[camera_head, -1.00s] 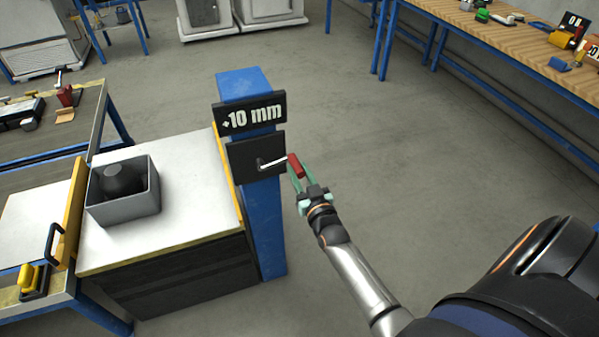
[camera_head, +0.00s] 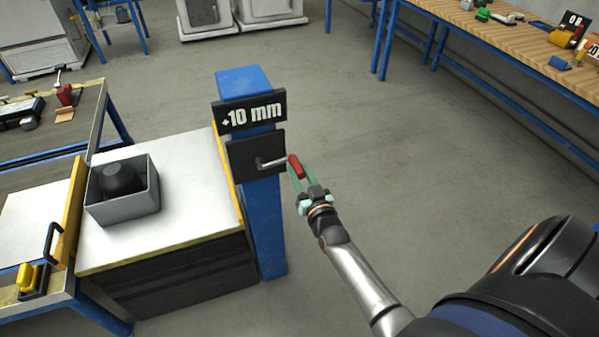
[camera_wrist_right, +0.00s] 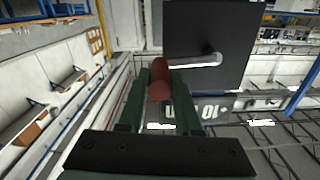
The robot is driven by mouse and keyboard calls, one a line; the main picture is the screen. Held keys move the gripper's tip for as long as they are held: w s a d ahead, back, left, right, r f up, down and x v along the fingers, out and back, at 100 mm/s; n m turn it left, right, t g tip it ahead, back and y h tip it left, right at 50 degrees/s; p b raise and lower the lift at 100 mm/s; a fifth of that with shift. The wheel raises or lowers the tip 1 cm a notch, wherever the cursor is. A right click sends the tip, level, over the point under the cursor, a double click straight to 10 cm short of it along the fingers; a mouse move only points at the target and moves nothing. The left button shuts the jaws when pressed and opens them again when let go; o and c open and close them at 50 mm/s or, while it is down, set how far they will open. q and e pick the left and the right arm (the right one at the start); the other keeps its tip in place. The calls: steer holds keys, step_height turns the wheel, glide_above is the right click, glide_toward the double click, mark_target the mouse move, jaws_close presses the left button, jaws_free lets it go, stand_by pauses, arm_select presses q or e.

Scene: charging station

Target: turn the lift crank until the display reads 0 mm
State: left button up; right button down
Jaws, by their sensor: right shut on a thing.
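The lift crank is a metal arm (camera_head: 274,162) with a red handle (camera_head: 296,166), mounted on a black plate (camera_head: 246,156) on a blue post (camera_head: 266,225). The crank arm points right. The right wrist view shows the red handle (camera_wrist_right: 159,80) between the fingers, with the crank arm (camera_wrist_right: 197,65) leading to the black plate (camera_wrist_right: 215,35). My left gripper is not in view.
A lift table (camera_head: 190,215) with a white top and yellow edge stands left of the post, holding a grey bin (camera_head: 125,210) with a dark round thing in it. A wooden workbench (camera_head: 500,50) stands at the back right. The floor right of the post is clear.

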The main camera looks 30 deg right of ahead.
steer(key=shift+w+a+f+m+b, duration=0.1)
steer(key=shift+a+f+m+b, duration=0.1)
steer(key=shift+f+m+b, duration=0.6)
steer(key=shift+s+a+f+m+b, duration=0.1)
steer(key=shift+a+f+m+b, duration=0.15)
steer(key=shift+f+m, duration=0.95)
steer(key=shift+w+a+f+m+b, duration=0.15)
steer(key=shift+f+m+b, duration=0.4)
steer(key=shift+m, duration=0.95)
steer(key=c, duration=0.6)
jaws_free()
steer(key=shift+r, duration=0.1)
steer(key=v, duration=1.2)
steer(key=shift+s+p, duration=0.3)
steer(key=shift+p, duration=0.15)
steer(key=shift+a, duration=0.1)
